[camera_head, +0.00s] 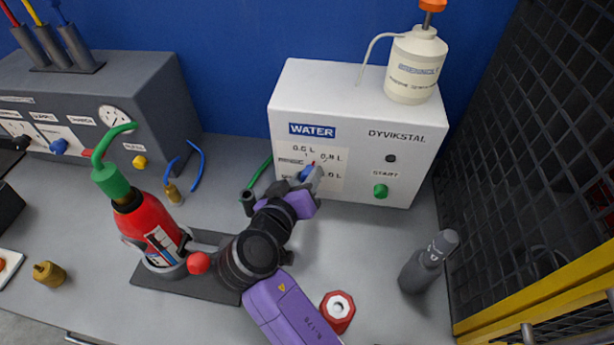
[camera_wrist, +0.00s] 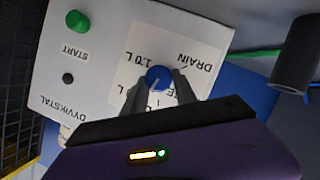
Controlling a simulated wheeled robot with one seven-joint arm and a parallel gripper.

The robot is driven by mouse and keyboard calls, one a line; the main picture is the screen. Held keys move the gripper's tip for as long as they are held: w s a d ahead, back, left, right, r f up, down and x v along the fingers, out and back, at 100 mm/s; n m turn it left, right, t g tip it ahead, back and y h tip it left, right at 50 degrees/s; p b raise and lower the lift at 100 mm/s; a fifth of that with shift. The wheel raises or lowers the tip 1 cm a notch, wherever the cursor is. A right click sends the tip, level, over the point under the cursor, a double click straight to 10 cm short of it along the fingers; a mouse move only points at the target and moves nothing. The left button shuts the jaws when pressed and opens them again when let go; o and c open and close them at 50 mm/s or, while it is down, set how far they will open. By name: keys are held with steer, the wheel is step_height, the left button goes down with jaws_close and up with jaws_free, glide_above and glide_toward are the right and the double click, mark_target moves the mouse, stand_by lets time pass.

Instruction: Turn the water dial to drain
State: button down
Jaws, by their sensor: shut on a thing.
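My gripper (camera_head: 312,176) reaches the panel and hides most of the dial in the head view. In the wrist view its two grey fingers (camera_wrist: 157,84) are shut on the dial, one on each side. The wrist view is turned over; there the word DRAIN (camera_wrist: 194,62) stands right of the dial and 1.0 L left of it. The white line slants toward the lower left in that view, away from DRAIN. Lower labels are partly hidden.
A white bottle (camera_head: 413,70) stands on the box. A red extinguisher (camera_head: 155,225) stands left of my arm. A grey cylinder (camera_head: 428,262) and black mesh (camera_head: 540,130) are right.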

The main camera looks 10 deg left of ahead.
steer(key=shift+a+n, duration=0.1)
steer(key=shift+n, duration=0.3)
steer(key=shift+h, duration=0.3)
steer(key=c, duration=1)
jaws_free()
step_height(320, 180, up, 20)
steer(key=b, duration=0.1)
